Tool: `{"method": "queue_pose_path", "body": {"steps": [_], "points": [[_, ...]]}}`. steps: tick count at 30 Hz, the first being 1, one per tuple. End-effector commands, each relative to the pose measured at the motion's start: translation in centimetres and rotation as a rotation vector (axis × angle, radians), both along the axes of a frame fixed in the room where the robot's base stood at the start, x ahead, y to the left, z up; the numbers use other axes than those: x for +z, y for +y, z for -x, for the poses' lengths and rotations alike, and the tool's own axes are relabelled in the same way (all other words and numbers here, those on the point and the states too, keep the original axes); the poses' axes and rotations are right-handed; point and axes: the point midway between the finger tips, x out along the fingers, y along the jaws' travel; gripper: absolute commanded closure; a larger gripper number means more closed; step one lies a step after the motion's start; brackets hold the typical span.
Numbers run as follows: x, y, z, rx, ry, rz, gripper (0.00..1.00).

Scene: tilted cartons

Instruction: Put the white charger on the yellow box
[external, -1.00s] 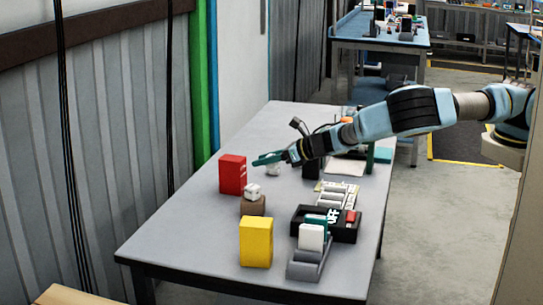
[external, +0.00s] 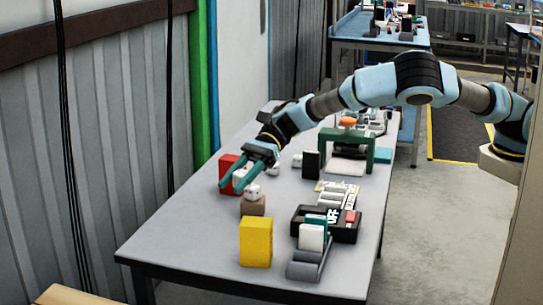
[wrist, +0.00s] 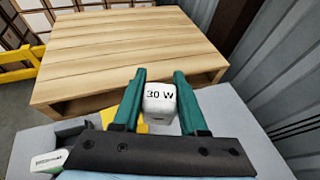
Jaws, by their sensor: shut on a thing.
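The white charger (wrist: 160,97), marked "30 W", is between the two teal fingers of my gripper (wrist: 159,80) in the wrist view, and they are shut on it. In the external view my gripper (external: 244,178) points down over the far left of the table, by the red box. The yellow box (external: 256,242) stands upright at the near left of the table, nearer the camera than my gripper. A small part of yellow (wrist: 141,128) shows past the charger in the wrist view.
The red box (external: 228,170) is partly behind my fingers. The brown block (external: 252,206) stands between my gripper and the yellow box. A black tray (external: 340,228) and a grey holder (external: 306,268) with a white item are to the right.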

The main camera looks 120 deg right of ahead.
Motion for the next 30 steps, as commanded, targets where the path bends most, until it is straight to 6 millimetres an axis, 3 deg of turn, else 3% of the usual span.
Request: {"method": "queue_pose_path", "body": {"steps": [3, 9, 18, 26, 30], "points": [[2.0, 3.3, 0.1, 0.18, -0.004, 0.001, 1.0], [3.4, 6.1, 0.8, 0.337, 0.002, 0.001, 1.0], [-1.2, 6.3, 1.0, 0.352, 0.005, -0.001, 1.0], [-3.4, 6.3, 1.0, 0.351, 0.004, 0.0, 1.0], [-5.5, 6.3, 1.0, 0.351, 0.006, 0.0, 1.0]]}}
